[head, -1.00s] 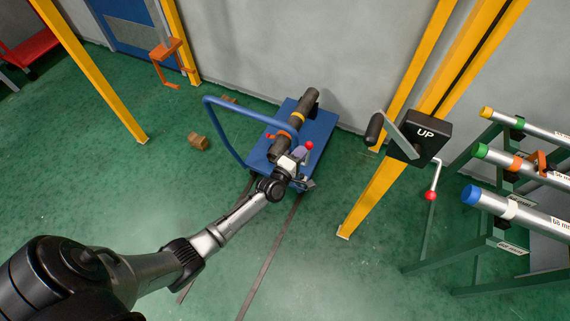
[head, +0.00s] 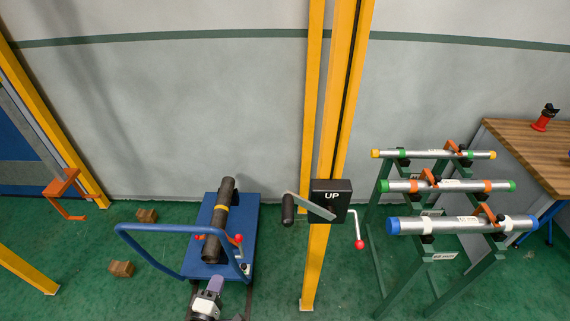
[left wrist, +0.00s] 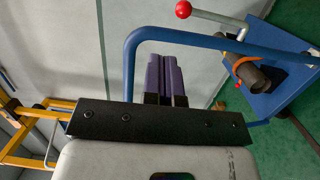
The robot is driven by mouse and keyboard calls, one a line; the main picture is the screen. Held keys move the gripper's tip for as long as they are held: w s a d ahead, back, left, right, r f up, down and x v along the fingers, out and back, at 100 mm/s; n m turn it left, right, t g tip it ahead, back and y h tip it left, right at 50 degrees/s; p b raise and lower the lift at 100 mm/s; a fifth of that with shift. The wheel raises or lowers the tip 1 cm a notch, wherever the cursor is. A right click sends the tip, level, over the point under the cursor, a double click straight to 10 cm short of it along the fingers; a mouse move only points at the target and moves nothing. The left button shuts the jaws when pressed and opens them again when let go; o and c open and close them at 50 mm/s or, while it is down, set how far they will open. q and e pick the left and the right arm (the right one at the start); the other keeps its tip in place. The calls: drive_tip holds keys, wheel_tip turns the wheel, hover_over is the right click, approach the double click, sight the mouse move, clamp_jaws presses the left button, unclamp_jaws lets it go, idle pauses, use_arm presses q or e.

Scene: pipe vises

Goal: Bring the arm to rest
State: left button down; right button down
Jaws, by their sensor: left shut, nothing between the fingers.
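My left gripper (head: 215,285) shows at the bottom of the head view, just in front of the blue cart (head: 245,205). Its purple fingers are together and empty, and they fill the middle of the left wrist view (left wrist: 165,76). The cart carries a dark pipe (head: 224,205) with a yellow band, and a red-knobbed lever (head: 238,239) stands by it. In the left wrist view the cart's blue handle rail (left wrist: 215,40) passes just beyond the fingers; I cannot tell whether they touch. My right gripper is in neither view.
A yellow post (head: 315,255) holds a black crank box marked UP (head: 331,200). A green rack (head: 382,215) with several capped pipes (head: 460,225) stands to the right. Two wooden blocks (head: 121,268) lie left of the cart. A wooden bench (head: 520,140) is at far right.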

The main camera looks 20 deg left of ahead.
use_arm(q)
drive_tip(key=s+d+f+m+g+h, duration=0.45)
drive_tip(key=d+m+g, duration=0.45)
drive_tip(key=m, duration=0.8)
drive_tip(key=s+a+r+m+g+y, duration=0.2)
drive_tip(key=s+r+m+g+y, duration=0.15)
drive_tip(key=s+r, duration=0.8)
drive_tip(key=s+d+f+g, duration=0.1)
drive_tip(key=s+f+g, duration=0.3)
drive_tip(key=s, duration=0.5)
wheel_tip(320, 180, up, 31)
drive_tip(key=t+p, duration=0.1)
drive_tip(key=p, duration=3)
drive_tip(key=shift+w+t+h, duration=0.35)
drive_tip(key=shift+w+h, duration=0.05)
